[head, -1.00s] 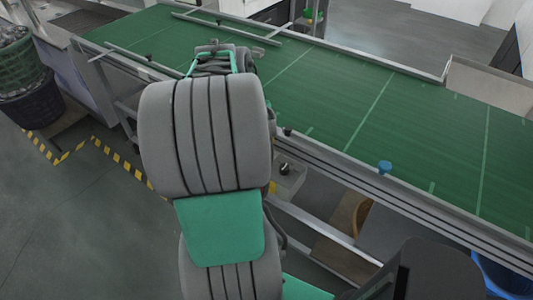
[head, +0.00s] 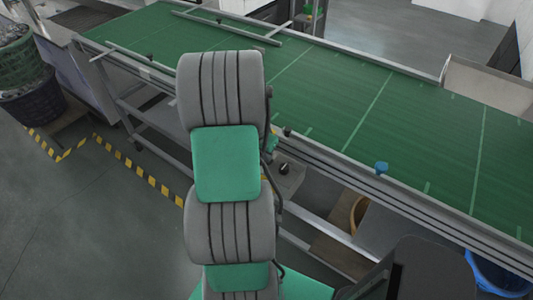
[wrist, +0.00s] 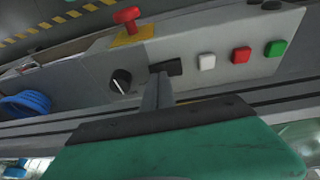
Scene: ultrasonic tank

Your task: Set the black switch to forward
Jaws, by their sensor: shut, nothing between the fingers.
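The black switch (wrist: 121,80) is a round knob with a pale mark on the grey control panel (wrist: 90,92). In the head view it is a small dark knob (head: 284,168) on the grey box beside the conveyor, just right of my arm. My gripper (wrist: 161,76) is shut and empty. In the wrist view its grey fingers reach toward the panel, a little right of the knob and apart from it in the picture. A dark shape lies at the fingertips; I cannot tell whether they touch the panel.
A red emergency button (wrist: 127,16) on a yellow base sits above the knob. White (wrist: 206,62), red (wrist: 241,55) and green (wrist: 275,48) buttons lie right of the fingers. The green conveyor (head: 410,130) and its metal rail run behind the control box.

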